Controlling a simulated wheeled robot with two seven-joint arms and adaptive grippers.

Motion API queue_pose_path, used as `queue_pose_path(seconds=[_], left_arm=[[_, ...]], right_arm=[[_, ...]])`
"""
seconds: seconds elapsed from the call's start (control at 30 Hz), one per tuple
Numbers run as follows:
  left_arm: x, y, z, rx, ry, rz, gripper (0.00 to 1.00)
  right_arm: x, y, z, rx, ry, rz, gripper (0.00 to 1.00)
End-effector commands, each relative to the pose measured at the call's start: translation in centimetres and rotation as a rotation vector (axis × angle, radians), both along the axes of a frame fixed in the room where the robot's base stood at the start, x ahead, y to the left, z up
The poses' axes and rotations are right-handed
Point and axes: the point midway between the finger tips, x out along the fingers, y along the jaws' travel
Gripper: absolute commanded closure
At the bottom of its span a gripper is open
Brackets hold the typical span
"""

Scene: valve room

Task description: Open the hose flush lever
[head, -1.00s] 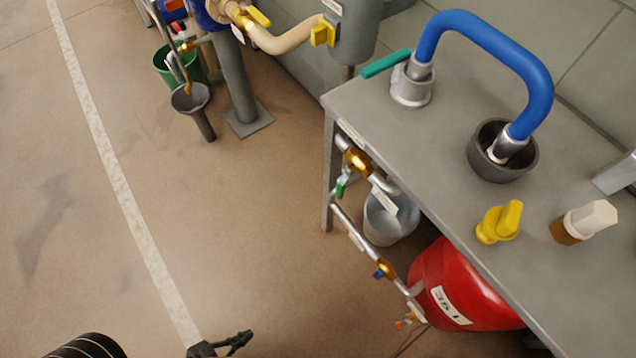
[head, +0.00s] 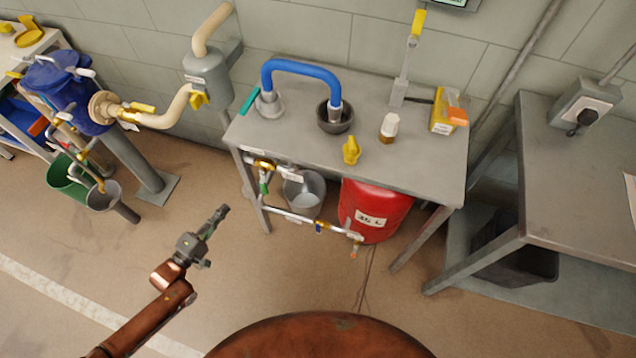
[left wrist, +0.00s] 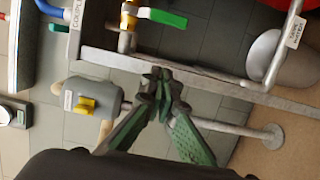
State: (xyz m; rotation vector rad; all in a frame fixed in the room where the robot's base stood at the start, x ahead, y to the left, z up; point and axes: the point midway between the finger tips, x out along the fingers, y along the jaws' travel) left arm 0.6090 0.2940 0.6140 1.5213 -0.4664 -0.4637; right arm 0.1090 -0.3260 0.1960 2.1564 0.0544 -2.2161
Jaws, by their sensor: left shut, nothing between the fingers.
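A blue hose (head: 300,67) arches over the grey table, from a metal fitting with a teal lever (head: 249,101) to a dark cup (head: 335,118). Below the table's front edge, a pipe carries a brass valve with a green handle (head: 265,186), and lower valves with blue and orange handles. I cannot read which one is labelled hose flush. The green handle also shows in the left wrist view (left wrist: 162,16). My left gripper (head: 222,212) is shut and empty, left of the pipe and apart from it. In the wrist view its fingertips (left wrist: 163,82) meet below the green handle. My right gripper is out of view.
A red tank (head: 375,210) and a grey bucket (head: 303,194) stand under the table. A yellow knob (head: 351,150) and a bottle (head: 389,127) are on top. A grey vessel with a yellow handle (head: 199,99) is left. The floor before the table is clear.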

Motion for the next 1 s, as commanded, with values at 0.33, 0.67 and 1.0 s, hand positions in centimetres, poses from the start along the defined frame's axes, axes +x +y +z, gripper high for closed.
queue_pose_path(seconds=[0.33, 0.67, 1.0], left_arm=[[0.1, -0.1, -0.2, -0.002, 0.003, 0.0, 1.0], [4.1, -2.9, -0.4, -0.005, 0.001, 0.0, 1.0], [7.7, -7.0, -0.4, -0.006, 0.005, 0.0, 1.0]], right_arm=[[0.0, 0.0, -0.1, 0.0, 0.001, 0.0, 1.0], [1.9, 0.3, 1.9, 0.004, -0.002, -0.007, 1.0], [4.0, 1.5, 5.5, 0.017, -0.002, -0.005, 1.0]])
